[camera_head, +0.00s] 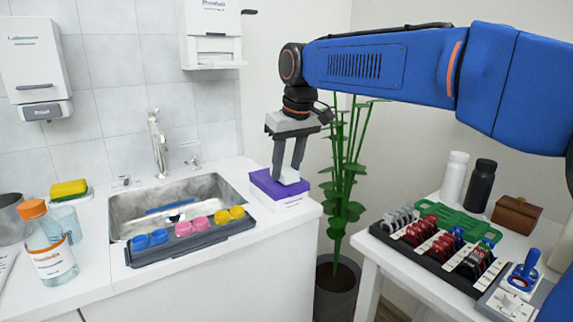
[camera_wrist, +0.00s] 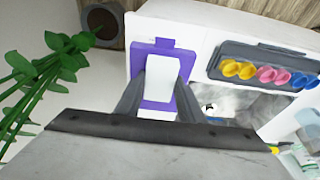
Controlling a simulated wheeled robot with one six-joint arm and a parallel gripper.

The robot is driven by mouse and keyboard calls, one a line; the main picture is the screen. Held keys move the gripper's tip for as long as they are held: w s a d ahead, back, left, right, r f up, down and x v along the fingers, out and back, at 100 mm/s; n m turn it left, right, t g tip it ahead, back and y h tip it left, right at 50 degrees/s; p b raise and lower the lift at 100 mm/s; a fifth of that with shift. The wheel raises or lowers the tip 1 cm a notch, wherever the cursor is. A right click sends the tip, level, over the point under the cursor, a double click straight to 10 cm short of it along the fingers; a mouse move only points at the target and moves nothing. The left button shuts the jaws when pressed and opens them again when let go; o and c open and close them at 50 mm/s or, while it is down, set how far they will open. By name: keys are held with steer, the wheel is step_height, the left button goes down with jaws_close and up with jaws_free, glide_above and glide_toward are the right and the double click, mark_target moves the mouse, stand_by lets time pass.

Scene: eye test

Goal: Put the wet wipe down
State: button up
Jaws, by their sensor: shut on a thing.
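The white wet wipe (camera_head: 289,177) is between the fingertips of my gripper (camera_head: 286,168), at the top of a purple-and-white box (camera_head: 263,182). My gripper points down and is shut on the wipe. In the wrist view the wipe (camera_wrist: 162,72) is a pale strip between my two fingers (camera_wrist: 160,80), in front of the purple box (camera_wrist: 150,48). I cannot tell whether the wipe's lower end is still inside the box. The box stands on the counter's right end.
Left of the box, a dark tray (camera_head: 190,245) holds blue, pink and yellow cups beside the sink (camera_head: 125,212). A bottle (camera_head: 50,258) stands on the left. A potted plant (camera_head: 345,190) is close behind my gripper. A side table (camera_head: 375,250) carries a black rack (camera_head: 430,262).

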steer(key=shift+f, duration=0.15)
steer(key=o, duration=1.1)
steer(key=shift+r, duration=0.5)
steer(key=v, duration=1.2)
steer(key=shift+s+r, duration=0.1)
steer(key=shift+s, duration=0.05)
